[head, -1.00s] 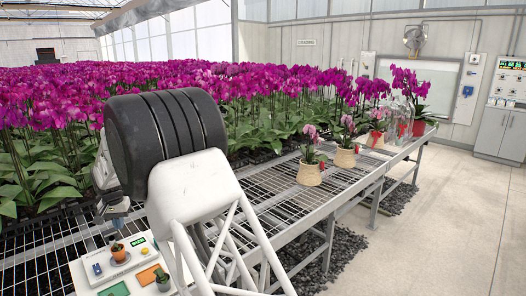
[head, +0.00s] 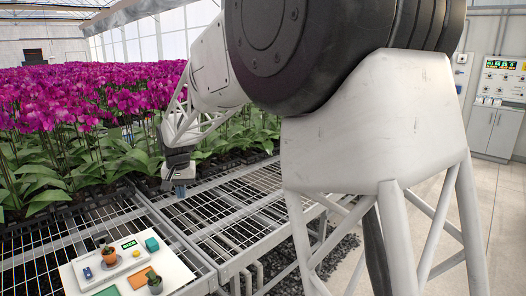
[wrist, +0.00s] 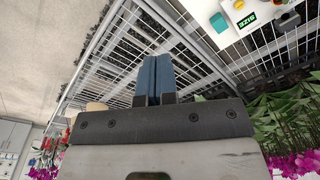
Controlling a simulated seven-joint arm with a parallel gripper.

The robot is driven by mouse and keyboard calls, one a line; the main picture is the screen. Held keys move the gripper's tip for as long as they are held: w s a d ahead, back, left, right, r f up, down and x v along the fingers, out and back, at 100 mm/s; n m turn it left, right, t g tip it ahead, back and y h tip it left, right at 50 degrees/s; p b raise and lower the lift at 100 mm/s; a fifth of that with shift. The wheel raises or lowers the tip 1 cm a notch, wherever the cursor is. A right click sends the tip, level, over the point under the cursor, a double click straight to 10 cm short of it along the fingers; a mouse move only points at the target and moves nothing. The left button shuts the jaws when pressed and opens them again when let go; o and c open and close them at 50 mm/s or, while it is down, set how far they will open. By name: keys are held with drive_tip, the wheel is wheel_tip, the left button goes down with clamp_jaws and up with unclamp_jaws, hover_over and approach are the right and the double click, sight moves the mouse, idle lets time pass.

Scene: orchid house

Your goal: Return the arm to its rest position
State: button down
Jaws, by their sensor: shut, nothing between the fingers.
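My arm rises across the right and middle of the head view. My gripper (head: 180,190) hangs above the wire-mesh bench (head: 233,222), beyond and to the right of the white board. In the wrist view my gripper (wrist: 157,62) shows its two blue fingers pressed together with nothing between them. The fingers are apart from the board and its objects. The bench mesh lies beneath them.
Orchids (head: 60,110) fill the back left. The mesh between is clear.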

drive_tip(key=s+d+r, duration=0.2)
drive_tip(key=s+d, duration=0.4)
drive_tip(key=d, duration=0.3)
drive_tip(key=s+d+r+m+t, duration=0.1)
drive_tip(key=s+d+r, duration=0.3)
drive_tip(key=d, duration=0.6)
drive_tip(key=s+d+r, duration=0.1)
drive_tip(key=s+d, duration=0.6)
drive_tip(key=d, duration=0.2)
drive_tip(key=s+d+f, duration=0.2)
drive_tip(key=s+d, duration=0.3)
drive_tip(key=s, duration=0.3)
drive_tip(key=s+d+f, duration=0.2)
drive_tip(key=s+d, duration=0.3)
drive_tip(key=s, duration=0.3)
drive_tip(key=s+d+f+m, duration=0.1)
drive_tip(key=s+d+f, duration=0.1)
drive_tip(key=s+d, duration=0.4)
drive_tip(key=s, duration=0.3)
drive_tip(key=shift+t+h, duration=0.3)
drive_tip(key=shift+t, duration=0.1)
drive_tip(key=shift+w+a, duration=0.1)
